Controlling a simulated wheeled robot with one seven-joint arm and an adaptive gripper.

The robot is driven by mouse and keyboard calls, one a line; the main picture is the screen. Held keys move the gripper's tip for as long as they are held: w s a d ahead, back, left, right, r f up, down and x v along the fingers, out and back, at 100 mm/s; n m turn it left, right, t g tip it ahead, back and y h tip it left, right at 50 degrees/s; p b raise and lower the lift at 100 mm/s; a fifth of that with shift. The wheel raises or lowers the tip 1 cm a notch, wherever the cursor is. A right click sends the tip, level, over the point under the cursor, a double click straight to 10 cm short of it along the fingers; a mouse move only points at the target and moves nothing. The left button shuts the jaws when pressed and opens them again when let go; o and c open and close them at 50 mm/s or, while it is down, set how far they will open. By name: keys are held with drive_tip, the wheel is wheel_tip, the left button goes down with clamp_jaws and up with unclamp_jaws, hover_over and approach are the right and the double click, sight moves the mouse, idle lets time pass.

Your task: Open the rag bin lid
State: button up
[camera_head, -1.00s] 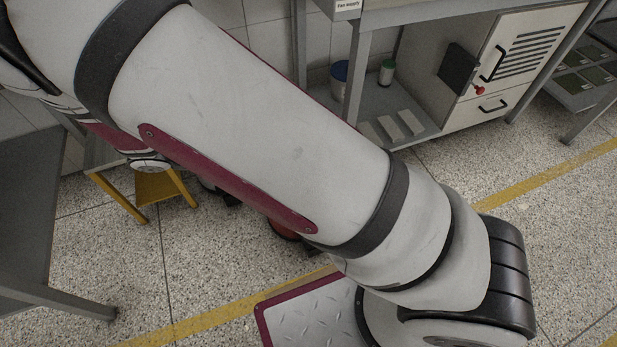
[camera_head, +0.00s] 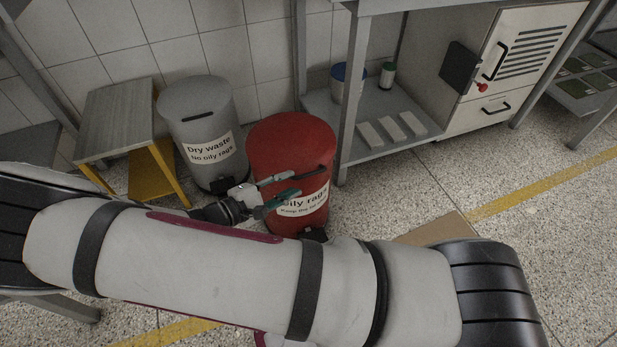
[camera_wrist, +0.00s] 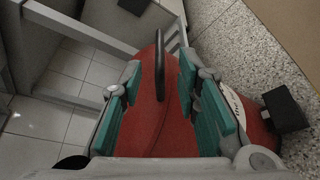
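The red rag bin (camera_head: 290,142), labelled "Oily rags", stands on the floor near the middle of the head view. Its red lid looks shut. A dark bar handle (camera_head: 312,175) is at the lid's front edge. My gripper (camera_head: 284,188) is at the bin's front left, with green finger pads. In the wrist view my gripper (camera_wrist: 158,76) is open, with the dark handle (camera_wrist: 159,62) showing between the fingertips and the red bin (camera_wrist: 152,120) behind. I cannot tell whether a finger touches the handle. A black pedal-like block (camera_wrist: 286,108) sits at the bin's base.
A grey dry waste bin (camera_head: 195,110) stands left of the red bin. A yellow-legged step stool (camera_head: 117,115) is farther left. A grey bench (camera_head: 354,90) with a lower shelf stands close on the right. A tan mat (camera_head: 440,228) lies on the floor.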

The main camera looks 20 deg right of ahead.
sight(304, 177)
drive_tip(key=b+x, duration=0.2)
drive_tip(key=x, duration=0.5)
drive_tip(key=shift+w+d+f, duration=0.1)
drive_tip(key=shift+d+f, duration=0.05)
drive_tip(key=shift+d, duration=0.05)
clamp_jaws()
